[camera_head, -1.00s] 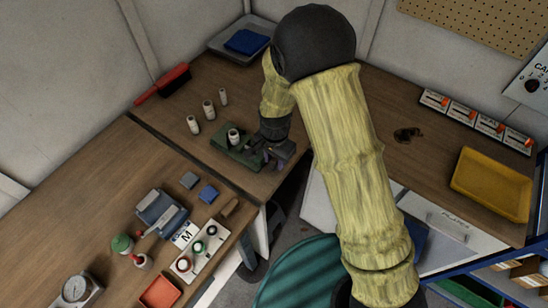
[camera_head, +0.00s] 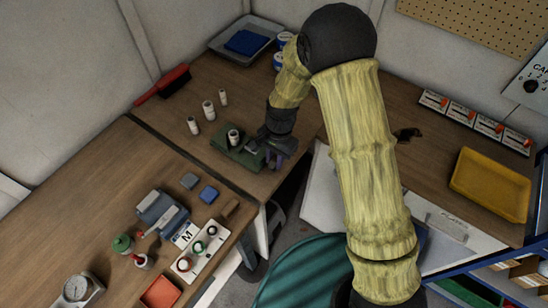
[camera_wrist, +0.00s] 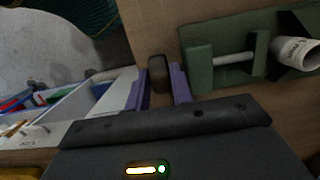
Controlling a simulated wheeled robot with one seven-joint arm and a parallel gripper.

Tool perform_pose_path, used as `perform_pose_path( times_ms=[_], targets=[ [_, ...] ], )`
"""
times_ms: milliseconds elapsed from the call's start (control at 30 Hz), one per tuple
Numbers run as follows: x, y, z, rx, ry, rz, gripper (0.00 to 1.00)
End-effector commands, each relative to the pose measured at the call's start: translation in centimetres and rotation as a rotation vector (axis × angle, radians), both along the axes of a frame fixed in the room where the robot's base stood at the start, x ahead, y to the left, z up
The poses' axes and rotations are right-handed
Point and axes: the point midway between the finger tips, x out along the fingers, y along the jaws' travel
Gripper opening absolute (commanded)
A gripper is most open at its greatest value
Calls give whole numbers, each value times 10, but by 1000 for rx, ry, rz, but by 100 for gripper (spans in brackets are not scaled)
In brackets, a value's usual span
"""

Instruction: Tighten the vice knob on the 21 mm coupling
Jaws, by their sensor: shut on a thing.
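The green vice (camera_head: 228,149) sits on the far bench, with a pale coupling (camera_head: 233,135) standing in it. In the wrist view the vice (camera_wrist: 197,70) lies at the upper right, with its metal rod (camera_wrist: 235,57) between green blocks. The coupling (camera_wrist: 297,52) shows at its right end, with markings too small to read. The dark vice knob (camera_wrist: 158,74) sits between the purple fingers of my gripper (camera_wrist: 159,88), which is shut on it. In the head view my gripper (camera_head: 278,150) is at the right end of the vice, and the knob is hidden there.
Several loose couplings (camera_head: 209,110) stand behind the vice. A red brush (camera_head: 163,84) and a grey tray (camera_head: 230,50) lie farther back. A white rack (camera_head: 203,249) and a grey-blue device (camera_head: 160,212) are on the near bench. A yellow tray (camera_head: 490,185) is at the right.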

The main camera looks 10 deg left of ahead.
Motion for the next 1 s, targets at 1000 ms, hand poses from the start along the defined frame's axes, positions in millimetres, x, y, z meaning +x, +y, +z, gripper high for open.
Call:
perform_pose_path(
  times_ms=[1000],
  targets=[
    [26, -9, -16, 348, 822, -3, 0]
  ],
)
